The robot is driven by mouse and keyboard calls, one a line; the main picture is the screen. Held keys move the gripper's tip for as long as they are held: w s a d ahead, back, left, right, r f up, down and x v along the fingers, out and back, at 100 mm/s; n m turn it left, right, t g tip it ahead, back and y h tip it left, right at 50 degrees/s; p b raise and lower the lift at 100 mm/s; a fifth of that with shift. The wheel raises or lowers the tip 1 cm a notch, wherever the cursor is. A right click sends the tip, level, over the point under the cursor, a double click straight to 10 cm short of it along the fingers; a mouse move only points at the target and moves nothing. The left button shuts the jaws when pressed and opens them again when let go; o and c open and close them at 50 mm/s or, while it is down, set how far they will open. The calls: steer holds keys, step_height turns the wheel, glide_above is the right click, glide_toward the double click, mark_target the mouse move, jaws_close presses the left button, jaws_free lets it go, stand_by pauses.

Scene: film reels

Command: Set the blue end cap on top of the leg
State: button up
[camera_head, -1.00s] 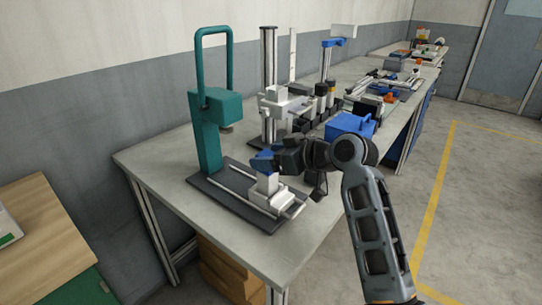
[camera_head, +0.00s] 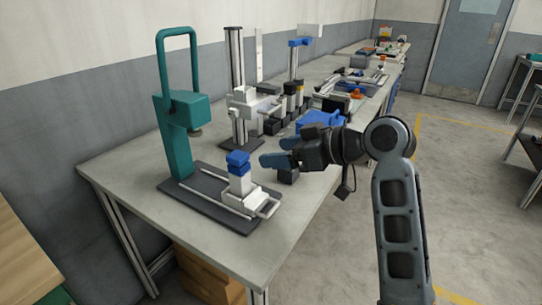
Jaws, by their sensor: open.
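The blue end cap (camera_head: 238,158) sits on top of the white upright leg (camera_head: 240,183). The leg stands on the white sliding carriage on the dark base plate of the teal press. My gripper (camera_head: 270,160) is to the right of the cap, apart from it, with its blue fingers open and empty. The cap looks level on the leg, though its exact seating is too small to tell.
The teal press (camera_head: 175,135) with a tall handle stands left of the leg. A grey column stand (camera_head: 236,85) and a blue box (camera_head: 318,120) are behind. The table's front corner (camera_head: 240,262) is clear.

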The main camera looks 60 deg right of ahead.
steer(key=s+a+f+m+h, duration=0.3)
steer(key=s+a+f, duration=0.7)
steer(key=a+f, duration=0.35)
steer(key=s+a+r+n+y, duration=0.1)
steer(key=s+a, duration=0.4)
steer(key=s, duration=0.3)
steer(key=s+a+r+n+t+y, duration=0.1)
steer(key=s+a, duration=0.3)
steer(key=s, duration=0.4)
steer(key=shift+s+a+r+n+y, duration=0.3)
steer(key=shift+s+a+r, duration=0.05)
steer(key=shift+r, duration=0.1)
steer(key=shift+c, duration=0.5)
